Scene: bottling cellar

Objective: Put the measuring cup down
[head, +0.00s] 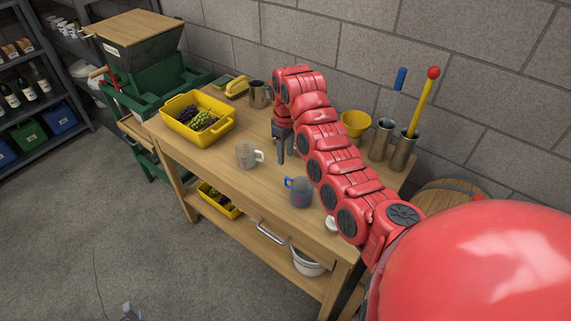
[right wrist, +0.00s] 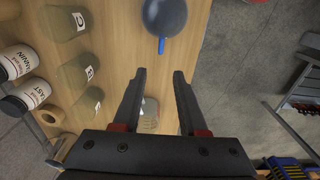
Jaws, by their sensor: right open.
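The clear measuring cup (head: 246,156) with red markings stands upright on the wooden bench, its handle toward the right. In the right wrist view, part of a pale cup (right wrist: 150,116), apparently the same one, shows behind and between my fingers. My right gripper (head: 282,157) is open and points down, to the right of the cup in the head view; nothing shows held in it. In the wrist view, its two fingers (right wrist: 160,74) are well apart. My left gripper is not seen.
A dark blue-handled jug (head: 300,193) stands on the bench near its front edge; it also shows in the wrist view (right wrist: 165,16). A yellow crate of grapes (head: 222,137) is at left. A steel jug (head: 259,94) and yellow bowl (head: 356,123) stand toward the back.

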